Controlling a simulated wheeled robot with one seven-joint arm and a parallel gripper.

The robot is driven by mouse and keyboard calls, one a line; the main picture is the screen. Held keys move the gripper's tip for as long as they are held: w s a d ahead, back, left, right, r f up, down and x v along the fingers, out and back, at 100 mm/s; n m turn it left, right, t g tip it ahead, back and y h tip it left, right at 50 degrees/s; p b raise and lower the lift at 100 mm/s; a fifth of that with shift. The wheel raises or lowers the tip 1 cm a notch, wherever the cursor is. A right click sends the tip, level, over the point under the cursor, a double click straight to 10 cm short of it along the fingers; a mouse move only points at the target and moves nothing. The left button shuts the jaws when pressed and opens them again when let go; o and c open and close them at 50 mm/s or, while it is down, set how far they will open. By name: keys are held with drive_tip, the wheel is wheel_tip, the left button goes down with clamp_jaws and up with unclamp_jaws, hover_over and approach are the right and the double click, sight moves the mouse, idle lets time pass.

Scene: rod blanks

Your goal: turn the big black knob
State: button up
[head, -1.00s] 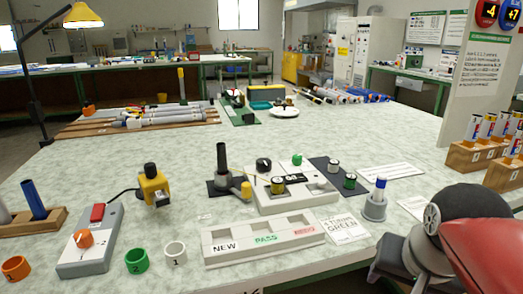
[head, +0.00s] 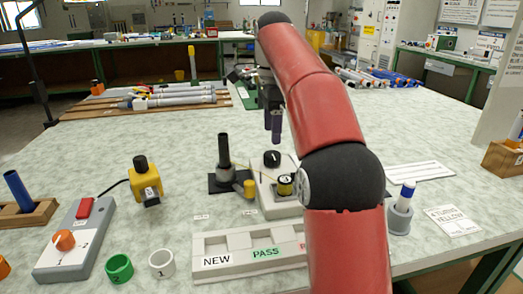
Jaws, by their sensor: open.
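The big black knob (head: 272,158) sits on top of the pale grey box (head: 265,192) in the middle of the table, with a light mark on its top. My gripper (head: 272,130) is above the knob, its dark fingers pointing down. The fingers look apart from the knob and hold nothing that I can see. My red arm hides the right part of the box. A small yellow-and-black cylinder (head: 285,185) stands on the box, close to my arm.
A dark post (head: 224,150) on a black plate stands left of the box. A white tray marked NEW and PASS (head: 225,262) lies in front. A grey holder with a blue-topped tube (head: 401,215) stands right of my arm.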

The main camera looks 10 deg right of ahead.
sight(272, 154)
drive_tip(key=shift+f, duration=3.6)
